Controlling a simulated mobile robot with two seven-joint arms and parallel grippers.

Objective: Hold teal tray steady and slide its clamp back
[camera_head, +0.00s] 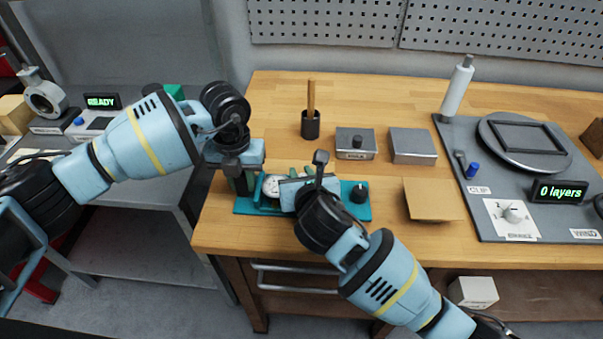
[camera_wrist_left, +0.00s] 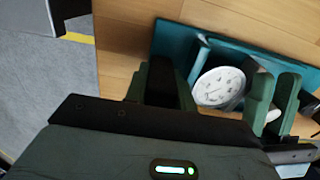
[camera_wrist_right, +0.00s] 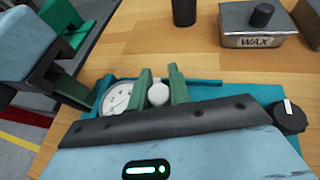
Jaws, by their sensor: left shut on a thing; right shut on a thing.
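The teal tray (camera_head: 246,208) lies at the front left of the wooden table, with a white round dial (camera_head: 271,186) at its left part. My left gripper (camera_wrist_left: 162,80) is shut at the tray's left end; its fingers hide what they grip, apparently part of the tray. My right gripper (camera_wrist_right: 160,78) is over the tray's middle, right of the dial. Its green fingers are shut around a white rounded knob (camera_wrist_right: 158,95), apparently the clamp's. A black knob (camera_wrist_right: 289,116) with a white mark stands at the tray's right end.
Behind the tray stand a black holder (camera_head: 310,125), a WAX tin (camera_head: 356,143) and a grey box (camera_head: 412,146). A tan sheet (camera_head: 433,199) lies right of the tray. A grey station (camera_head: 459,135) fills the table's right. A gap separates the table from the left bench.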

